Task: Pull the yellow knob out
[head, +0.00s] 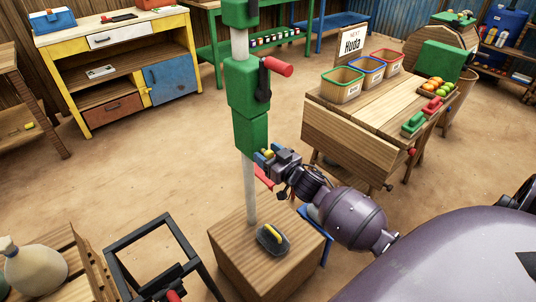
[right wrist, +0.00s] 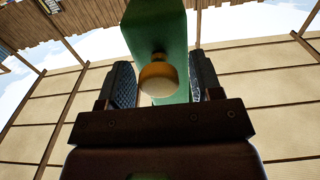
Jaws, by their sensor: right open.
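The yellow knob (right wrist: 157,76) sticks out of the green block on the post, seen in the right wrist view. It has a pale round end. My right gripper (right wrist: 164,80) is open, with one dark finger on each side of the knob. Small gaps show between the knob and both fingers. In the head view my right gripper (head: 266,156) is at the lower green block (head: 250,132), and a little yellow of the knob shows there, mostly hidden by the fingers. My left gripper is not seen.
The white post (head: 250,190) rises from a wooden box (head: 232,262), which bears a dark object with a yellow top (head: 271,237). A red handle (head: 277,67) juts from the middle green block. A wooden stall table (head: 345,132) with baskets stands right of the post.

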